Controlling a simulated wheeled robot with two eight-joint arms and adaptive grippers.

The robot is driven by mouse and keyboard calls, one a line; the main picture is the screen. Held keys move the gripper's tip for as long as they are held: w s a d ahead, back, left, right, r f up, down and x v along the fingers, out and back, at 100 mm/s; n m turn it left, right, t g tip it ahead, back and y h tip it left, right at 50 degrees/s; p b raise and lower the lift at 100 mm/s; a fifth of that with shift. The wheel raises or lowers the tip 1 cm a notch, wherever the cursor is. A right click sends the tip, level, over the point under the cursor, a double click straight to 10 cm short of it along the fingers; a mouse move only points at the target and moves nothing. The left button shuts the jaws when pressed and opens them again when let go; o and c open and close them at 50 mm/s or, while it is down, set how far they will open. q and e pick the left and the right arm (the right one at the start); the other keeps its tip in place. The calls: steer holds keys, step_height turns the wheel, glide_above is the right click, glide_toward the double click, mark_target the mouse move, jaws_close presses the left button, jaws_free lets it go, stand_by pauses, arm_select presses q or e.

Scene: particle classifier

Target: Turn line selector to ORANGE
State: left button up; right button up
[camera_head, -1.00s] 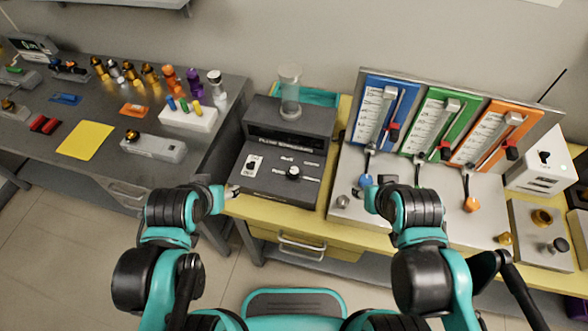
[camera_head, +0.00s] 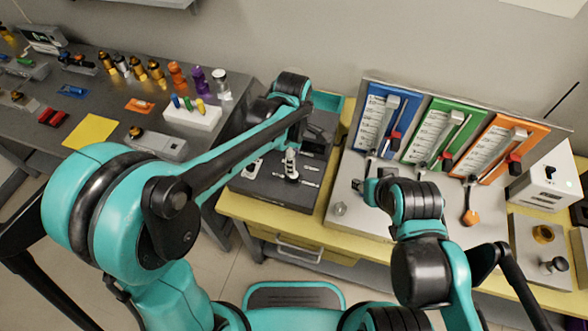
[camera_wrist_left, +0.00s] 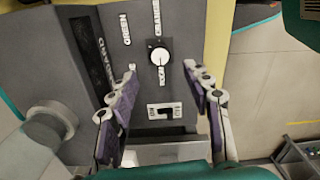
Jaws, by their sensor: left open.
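The dark grey dispenser box (camera_head: 262,190) stands on the yellow bench, partly hidden by my left arm. On its panel is a round dial with a white cap (camera_wrist_left: 160,57), seen in the left wrist view.
Blue (camera_head: 379,120), green (camera_head: 428,133) and orange (camera_head: 498,146) gauge panels with levers stand at the right. A white switch box (camera_head: 547,177) is beside them. A grey table (camera_head: 110,105) with bottles and a white rack (camera_head: 191,115) is at the left.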

mark_target(294, 177)
arm_select(q)
step_height(294, 177, down, 8)
steer(key=b, duration=0.3)
jaws_close()
